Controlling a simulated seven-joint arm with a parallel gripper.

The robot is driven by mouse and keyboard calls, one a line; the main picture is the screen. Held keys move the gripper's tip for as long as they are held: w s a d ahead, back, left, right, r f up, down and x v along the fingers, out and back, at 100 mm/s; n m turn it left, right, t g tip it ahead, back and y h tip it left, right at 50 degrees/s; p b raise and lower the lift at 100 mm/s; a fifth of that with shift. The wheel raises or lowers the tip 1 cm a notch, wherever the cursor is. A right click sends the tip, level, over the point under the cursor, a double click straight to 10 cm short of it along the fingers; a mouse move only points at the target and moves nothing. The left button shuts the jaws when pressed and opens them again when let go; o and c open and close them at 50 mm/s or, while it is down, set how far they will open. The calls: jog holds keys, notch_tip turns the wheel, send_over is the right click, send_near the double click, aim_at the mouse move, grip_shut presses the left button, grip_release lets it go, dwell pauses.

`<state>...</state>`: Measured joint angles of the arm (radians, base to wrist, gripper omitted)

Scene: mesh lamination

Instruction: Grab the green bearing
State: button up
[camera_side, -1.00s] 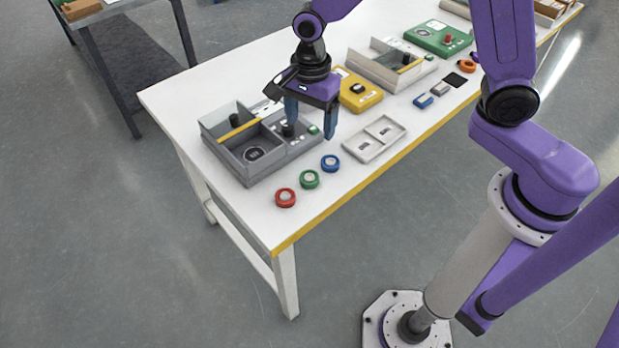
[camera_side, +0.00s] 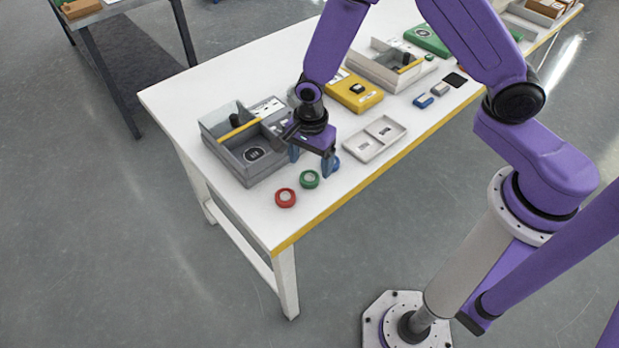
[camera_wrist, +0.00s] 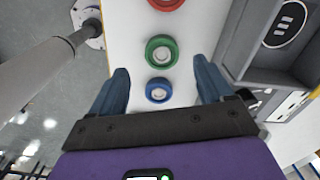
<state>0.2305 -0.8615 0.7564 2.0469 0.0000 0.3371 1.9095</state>
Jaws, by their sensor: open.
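The green bearing (camera_side: 309,179) is a green ring with a pale centre, lying flat on the white table between the red and blue bearings. It also shows in the wrist view (camera_wrist: 161,51), ahead of my fingertips. My gripper (camera_side: 311,163) is open and empty, low over the table just behind the green bearing. In the wrist view its blue fingers (camera_wrist: 162,78) stand to either side of the blue bearing (camera_wrist: 158,91). The blue bearing is mostly hidden by a finger in the side view.
The red bearing (camera_side: 285,197) lies at the front left of the green one. A grey compartment box (camera_side: 250,172) stands close on the left. A pale two-pocket tray (camera_side: 365,153) lies to the right. The table's yellow front edge (camera_side: 330,211) is near.

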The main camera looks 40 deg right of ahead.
aim_at(309, 177)
jog(key=shift+w+f, duration=0.15)
jog(key=shift+f, duration=2.25)
jog(key=c, duration=1.2)
